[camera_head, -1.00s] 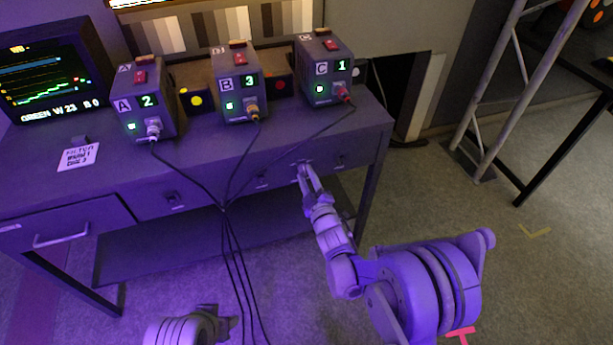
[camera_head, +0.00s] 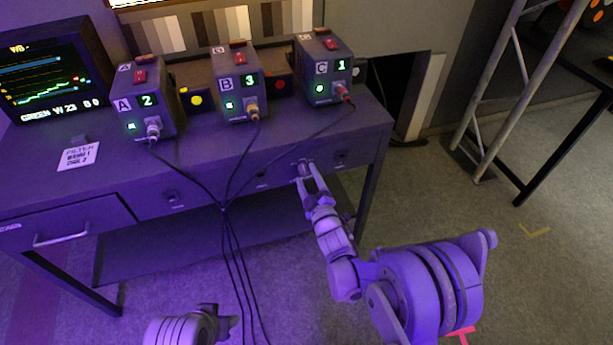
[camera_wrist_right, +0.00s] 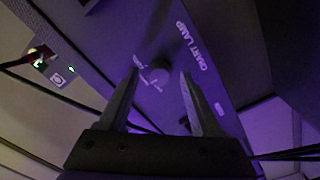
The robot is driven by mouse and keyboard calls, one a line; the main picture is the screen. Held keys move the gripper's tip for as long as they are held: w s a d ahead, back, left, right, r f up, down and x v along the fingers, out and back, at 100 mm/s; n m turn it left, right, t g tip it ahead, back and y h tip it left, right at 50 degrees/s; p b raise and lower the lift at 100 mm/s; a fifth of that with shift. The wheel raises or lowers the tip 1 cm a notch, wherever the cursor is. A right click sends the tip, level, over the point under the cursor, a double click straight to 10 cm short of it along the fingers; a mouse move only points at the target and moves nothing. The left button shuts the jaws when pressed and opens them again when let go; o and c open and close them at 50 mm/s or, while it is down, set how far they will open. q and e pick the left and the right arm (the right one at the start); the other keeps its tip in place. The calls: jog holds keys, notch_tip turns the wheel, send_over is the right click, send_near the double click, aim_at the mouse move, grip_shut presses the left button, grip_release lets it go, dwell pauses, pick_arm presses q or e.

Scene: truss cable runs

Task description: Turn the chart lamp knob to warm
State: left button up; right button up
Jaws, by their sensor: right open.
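The chart lamp knob (camera_wrist_right: 153,73) shows in the right wrist view, on the dark desk front beside the printed label "CHART LAMP" (camera_wrist_right: 190,45). It is a small dark round knob. White marks beside it are too small to read, and its pointer setting cannot be told. My right gripper (camera_wrist_right: 160,75) is open, with one finger on each side of the knob in this view; whether they touch it cannot be told. In the head view, my right gripper (camera_head: 308,172) is at the desk front, largely covering the knob.
The desk (camera_head: 285,145) carries box A (camera_head: 145,120), box B (camera_head: 238,100) and box C (camera_head: 322,85). Their dark cables (camera_head: 225,215) hang over the front, left of my right gripper. A monitor (camera_head: 45,80) stands at left, and a truss (camera_head: 500,100) at right.

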pick_arm(q)
jog(key=shift+r, duration=0.15)
pick_arm(e)
jog(key=v, duration=1)
jog(key=shift+r, duration=0.1)
jog(key=s+d+r+m+g+h, duration=0.2)
jog(key=s+d+m+g+h, duration=0.45)
jog(key=d, duration=0.45)
jog(key=s+d+f+m+g, duration=0.1)
jog(key=s+d+m+g, duration=0.15)
jog(key=s, duration=0.85)
jog(key=s+d+f+m+g, duration=0.1)
jog(key=s+m+g, duration=0.25)
jog(key=s, duration=0.75)
pick_arm(q)
notch_tip(320, 180, up, 23)
jog(key=w+t+p, duration=0.1)
jog(key=p, duration=1.9)
jog(key=shift+w+p, duration=0.25)
jog(key=shift+p, duration=0.05)
pick_arm(e)
notch_tip(320, 180, up, 23)
jog(key=w+m, duration=0.1)
jog(key=shift+r+t+y, duration=0.2)
jog(key=shift+t+y, duration=0.15)
jog(key=shift+y, duration=0.1)
